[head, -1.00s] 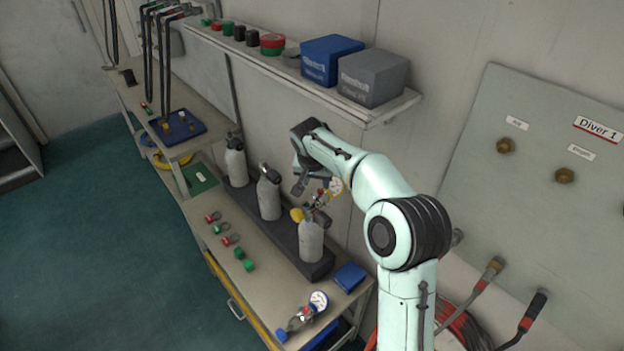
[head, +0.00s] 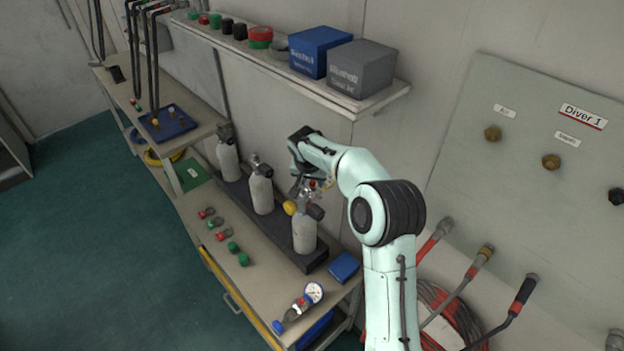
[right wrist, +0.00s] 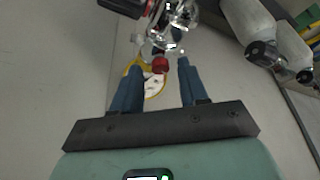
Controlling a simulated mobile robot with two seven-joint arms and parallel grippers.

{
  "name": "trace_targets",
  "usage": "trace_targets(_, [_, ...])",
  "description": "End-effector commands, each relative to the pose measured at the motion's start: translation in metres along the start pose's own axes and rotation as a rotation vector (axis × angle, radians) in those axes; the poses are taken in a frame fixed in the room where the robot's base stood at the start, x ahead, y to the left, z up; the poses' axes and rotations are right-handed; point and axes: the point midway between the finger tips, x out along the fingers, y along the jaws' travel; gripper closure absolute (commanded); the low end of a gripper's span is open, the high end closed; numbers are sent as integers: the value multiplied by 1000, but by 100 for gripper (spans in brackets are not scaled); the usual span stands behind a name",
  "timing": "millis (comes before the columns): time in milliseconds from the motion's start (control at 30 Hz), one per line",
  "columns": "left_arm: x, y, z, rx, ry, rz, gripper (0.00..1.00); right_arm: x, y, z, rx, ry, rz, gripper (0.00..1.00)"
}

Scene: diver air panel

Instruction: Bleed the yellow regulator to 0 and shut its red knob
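The yellow regulator sits on top of the nearest grey cylinder (head: 304,236) in the rack. My right gripper (head: 302,186) is at the regulator. In the right wrist view its two blue fingers are apart, either side of the red knob, with gaps showing; I cannot tell how deep the knob sits between them. My left gripper is not in view.
Two more cylinders (head: 262,190) stand farther along the black rack (head: 284,240). A regulator with a blue knob (head: 303,302), a blue box (head: 344,267) and several red and green caps lie on the bench. A shelf (head: 330,92) overhangs behind; the Diver 1 panel (head: 530,180) is at right.

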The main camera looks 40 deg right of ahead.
Motion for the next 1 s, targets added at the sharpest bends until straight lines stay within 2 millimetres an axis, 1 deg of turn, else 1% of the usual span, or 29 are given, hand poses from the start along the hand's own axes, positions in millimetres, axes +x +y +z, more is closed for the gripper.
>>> trace_targets(33, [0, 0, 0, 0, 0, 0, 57, 0, 0, 0, 0, 0, 0, 75])
trace_targets(67, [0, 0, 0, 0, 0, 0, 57, 0, 0, 0, 0, 0, 0, 85])
trace_targets(100, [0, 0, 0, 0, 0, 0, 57, 0, 0, 0, 0, 0, 0, 98])
trace_targets(133, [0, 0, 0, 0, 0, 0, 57, 0, 0, 0, 0, 0, 0, 100])
trace_targets(367, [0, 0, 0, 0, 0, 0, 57, 0, 0, 0, -8, 0, -4, 100])
trace_targets(567, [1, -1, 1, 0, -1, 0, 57, 0, 1, 0, -66, -1, -27, 100])
trace_targets(767, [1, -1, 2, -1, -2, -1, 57, 0, 3, 0, -188, 0, -80, 100])
trace_targets(1000, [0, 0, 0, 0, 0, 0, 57, 0, 5, -1, -380, -2, -159, 100])
